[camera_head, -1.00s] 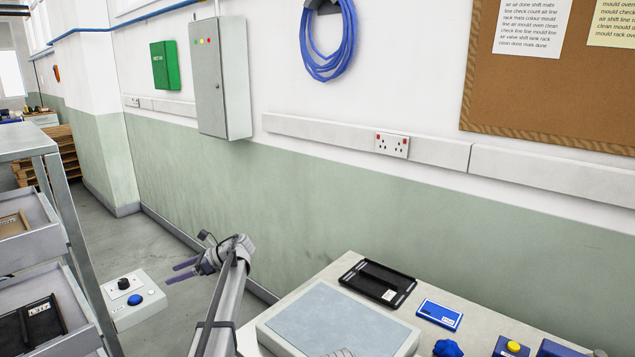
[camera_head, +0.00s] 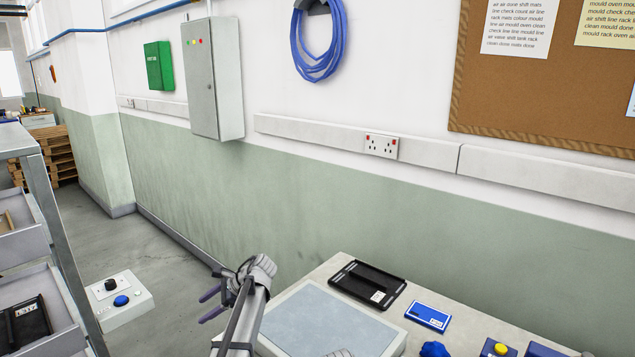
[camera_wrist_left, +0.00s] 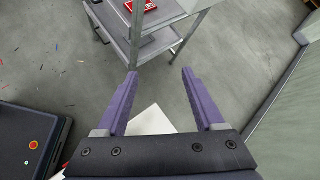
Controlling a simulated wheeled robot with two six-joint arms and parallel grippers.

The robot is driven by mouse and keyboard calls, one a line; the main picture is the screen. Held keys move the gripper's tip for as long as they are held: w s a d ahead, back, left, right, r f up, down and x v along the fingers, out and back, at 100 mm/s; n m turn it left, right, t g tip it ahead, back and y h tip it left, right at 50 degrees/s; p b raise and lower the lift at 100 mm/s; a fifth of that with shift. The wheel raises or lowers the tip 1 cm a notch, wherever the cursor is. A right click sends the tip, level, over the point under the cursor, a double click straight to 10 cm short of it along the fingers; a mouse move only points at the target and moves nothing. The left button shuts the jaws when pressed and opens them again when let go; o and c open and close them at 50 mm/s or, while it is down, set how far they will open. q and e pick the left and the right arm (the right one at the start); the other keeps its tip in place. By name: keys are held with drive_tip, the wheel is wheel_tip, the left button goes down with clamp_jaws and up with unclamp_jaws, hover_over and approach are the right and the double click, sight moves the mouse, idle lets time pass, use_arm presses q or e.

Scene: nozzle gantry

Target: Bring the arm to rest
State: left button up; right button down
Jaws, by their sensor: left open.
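My left gripper (camera_head: 208,305) is left of the bench in the head view, with its purple fingers pointing left. It is open and empty. In the left wrist view its two purple fingers (camera_wrist_left: 157,85) stand apart over the grey floor, with nothing between them but floor and part of a white surface. My left arm (camera_head: 243,325) comes up from the bottom of the head view, folded beside the bench. My right gripper does not show.
A bench (camera_head: 471,327) with a grey-blue mat (camera_head: 330,322), a black tray (camera_head: 367,284) and a blue box (camera_head: 428,316) is at the right. A white control box (camera_head: 118,300) with a blue button and a grey rack (camera_head: 52,230) stand at the left. Floor between is clear.

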use_arm(q)
drive_tip(key=s+d+f+n+h, duration=0.2)
drive_tip(key=s+d+n+h, duration=0.1)
drive_tip(key=s+d, duration=0.5)
drive_tip(key=s+d+f+n+h, duration=0.3)
drive_tip(key=s+d, duration=0.6)
drive_tip(key=s, duration=0.3)
drive_tip(key=s+d+f+n+h, duration=0.3)
drive_tip(key=s+d, duration=0.5)
drive_tip(key=s, duration=0.3)
drive_tip(key=shift+d+n, duration=0.3)
drive_tip(key=shift+d, duration=0.05)
